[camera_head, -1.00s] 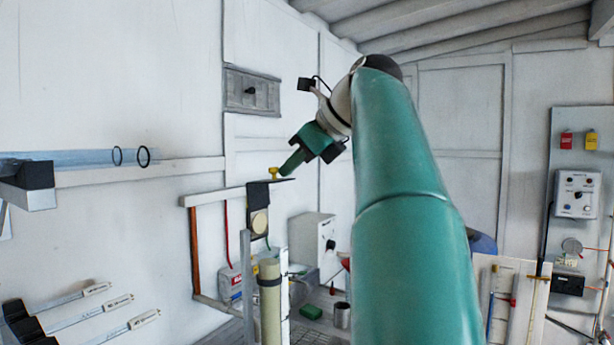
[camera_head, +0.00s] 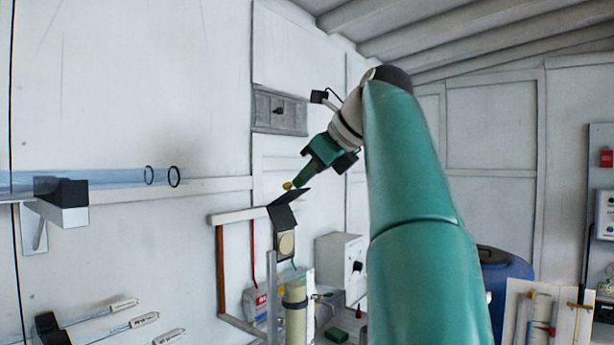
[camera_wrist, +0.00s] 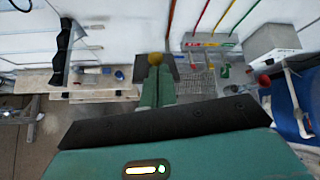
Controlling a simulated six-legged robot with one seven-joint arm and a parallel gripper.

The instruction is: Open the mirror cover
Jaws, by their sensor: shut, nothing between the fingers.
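A yellow knob (camera_head: 287,186) is at the cover's edge. My gripper (camera_head: 297,182) is shut, with its green fingertips right by the knob. I cannot tell whether the fingertips touch the knob or the plate. The fingers partly hide the cover there.
A white rail (camera_head: 238,216) runs to the holder. A glass tube (camera_head: 110,178) with black rings lies along the wall at left. A grey box (camera_head: 340,258) and a cream cylinder (camera_head: 295,300) stand below. A blue barrel (camera_head: 503,280) is at right.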

